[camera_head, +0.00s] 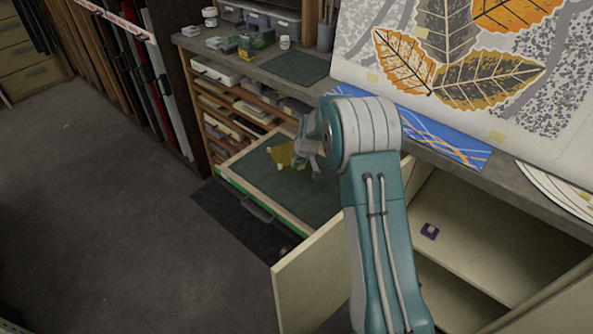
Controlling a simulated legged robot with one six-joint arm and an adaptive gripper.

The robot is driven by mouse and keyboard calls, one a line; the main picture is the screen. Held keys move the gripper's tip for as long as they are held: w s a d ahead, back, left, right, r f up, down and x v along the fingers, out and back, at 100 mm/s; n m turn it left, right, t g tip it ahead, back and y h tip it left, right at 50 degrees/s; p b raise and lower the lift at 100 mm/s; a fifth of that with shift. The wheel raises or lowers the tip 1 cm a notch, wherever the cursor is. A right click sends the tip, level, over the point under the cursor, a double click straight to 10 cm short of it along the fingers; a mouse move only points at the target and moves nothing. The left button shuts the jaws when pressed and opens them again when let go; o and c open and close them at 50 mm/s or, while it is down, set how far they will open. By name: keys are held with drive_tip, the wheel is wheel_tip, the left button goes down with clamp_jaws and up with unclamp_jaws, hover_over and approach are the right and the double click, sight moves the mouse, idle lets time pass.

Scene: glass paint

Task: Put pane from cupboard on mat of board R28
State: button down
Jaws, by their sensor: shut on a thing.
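My gripper (301,158) is over the pulled-out board (233,181) with the green front edge. It is shut on a small yellow pane (280,154), which shows just left of the fingers. The pane is over the dark green mat (300,200) that covers the board, toward its back half. I cannot tell whether the pane touches the mat. My wrist and arm hide part of the pane's surroundings and the right side of the mat. No board label is readable. The open cupboard (450,235) is at the lower right, with its pale door (310,275) swung out.
A small dark purple item (429,231) lies on a cupboard shelf. The worktop (245,62) behind carries jars, tubs and another green mat (297,67). A shelf rack (235,110) stands behind the board. A dark floor mat (235,222) lies below it. The floor at left is clear.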

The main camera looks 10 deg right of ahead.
hover_over(295, 173)
drive_tip(key=s, duration=0.1)
wheel_tip(295, 173, down, 4)
drive_tip(key=shift+d+f, duration=0.15)
drive_tip(key=shift+f, duration=1.55)
drive_tip(key=shift+c, duration=2)
unclamp_jaws()
